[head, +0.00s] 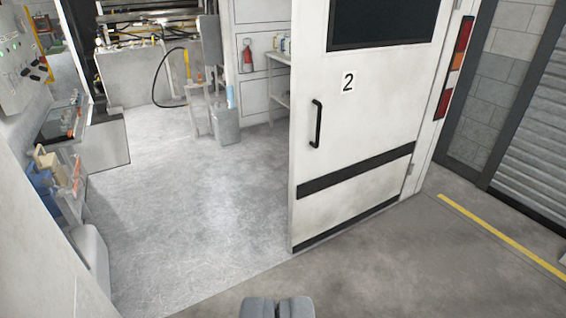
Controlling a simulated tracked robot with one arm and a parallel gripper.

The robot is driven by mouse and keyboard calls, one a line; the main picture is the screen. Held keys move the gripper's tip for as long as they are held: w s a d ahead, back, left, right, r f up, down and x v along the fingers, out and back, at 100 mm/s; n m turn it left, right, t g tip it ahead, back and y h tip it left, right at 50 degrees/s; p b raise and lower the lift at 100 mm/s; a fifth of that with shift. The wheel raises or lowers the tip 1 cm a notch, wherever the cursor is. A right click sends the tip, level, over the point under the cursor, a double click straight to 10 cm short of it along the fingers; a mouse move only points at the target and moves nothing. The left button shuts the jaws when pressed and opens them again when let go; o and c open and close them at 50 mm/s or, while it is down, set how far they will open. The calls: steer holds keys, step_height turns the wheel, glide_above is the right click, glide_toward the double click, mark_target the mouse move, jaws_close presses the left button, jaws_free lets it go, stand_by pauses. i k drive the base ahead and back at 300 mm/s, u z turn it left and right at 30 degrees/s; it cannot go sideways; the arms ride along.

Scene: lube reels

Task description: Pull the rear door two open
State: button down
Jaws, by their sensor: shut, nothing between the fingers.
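The rear door two (357,180) is a white panel with a black "2" sign, a dark window at the top and a black stripe low down. It stands swung open, its hinge side at the right and its free edge toward the middle of the view. Its black handle (316,123) is a vertical bar near the free edge. My gripper (278,307) shows at the bottom middle, its fingers together and empty. It is below the door in the picture and apart from the handle.
Left of the door, the doorway opens onto a clear grey floor (190,220). A shelf with containers (62,180) and a control panel (22,72) line the left wall. A grey bin (227,126) stands at the back. A yellow line (500,235) crosses the ground at right.

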mark_target(363, 72)
steer(key=z, duration=0.2)
steer(key=i, duration=2.4)
